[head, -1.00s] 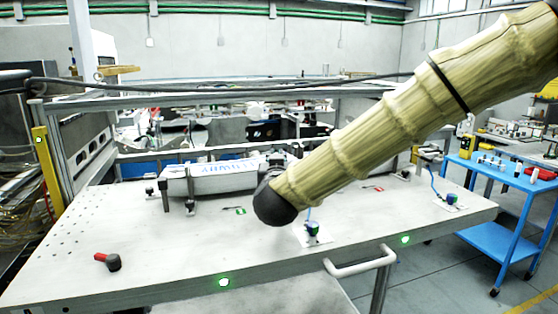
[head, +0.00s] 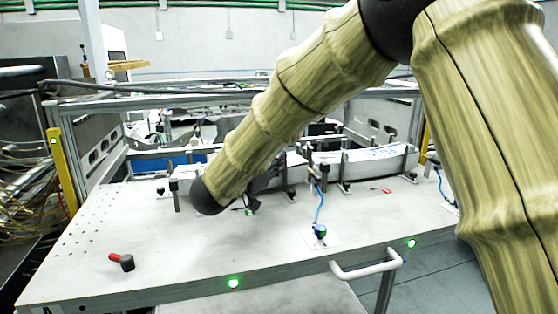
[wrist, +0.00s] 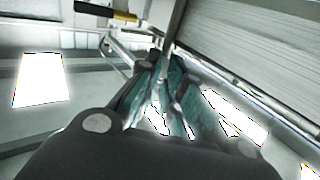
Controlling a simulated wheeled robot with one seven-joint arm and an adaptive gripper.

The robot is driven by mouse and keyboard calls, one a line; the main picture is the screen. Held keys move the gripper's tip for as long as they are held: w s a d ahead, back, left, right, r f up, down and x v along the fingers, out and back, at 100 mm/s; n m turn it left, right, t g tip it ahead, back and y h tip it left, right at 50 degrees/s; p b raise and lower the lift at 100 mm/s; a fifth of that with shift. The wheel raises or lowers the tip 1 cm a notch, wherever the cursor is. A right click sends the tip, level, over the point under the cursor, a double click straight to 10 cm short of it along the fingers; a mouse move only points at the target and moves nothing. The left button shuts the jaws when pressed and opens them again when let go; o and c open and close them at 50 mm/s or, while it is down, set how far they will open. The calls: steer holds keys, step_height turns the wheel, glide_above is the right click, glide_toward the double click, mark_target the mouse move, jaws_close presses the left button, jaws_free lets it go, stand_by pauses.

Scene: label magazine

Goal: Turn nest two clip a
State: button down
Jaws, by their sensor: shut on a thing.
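My gripper (wrist: 165,95) shows in the wrist view with its teal fingers closed around the end of a narrow grey bar (wrist: 172,38), which looks like a clip post. In the head view my gripper is mostly hidden behind my arm, near the left part on the table. A long white part (head: 385,159) with blue lettering lies in the right nest, held among dark clips (head: 343,178). Another clip (head: 288,182) stands left of it. A dark post (head: 177,195) stands at the left nest. Which clip I hold cannot be told in the head view.
The grey table (head: 190,255) is mostly clear in front. A red-handled black object (head: 122,261) lies front left. A blue-green device (head: 320,232) with a cable stands near the front edge, above a white handle (head: 367,265). A rail frame runs behind.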

steer(key=shift+w+a+m+g+h+p, duration=0.15)
steer(key=shift+w+a+m+g+h, duration=0.1)
steer(key=shift+m+g+h, duration=0.55)
steer(key=shift+w+a+m+g+h+p, duration=0.1)
steer(key=shift+a+m+g+h+p, duration=0.1)
steer(key=shift+m+g+h, duration=0.6)
steer(key=c, duration=1.6)
jaws_free()
steer(key=shift+o, duration=0.2)
step_height(320, 180, up, 10)
steer(key=shift+w, duration=0.1)
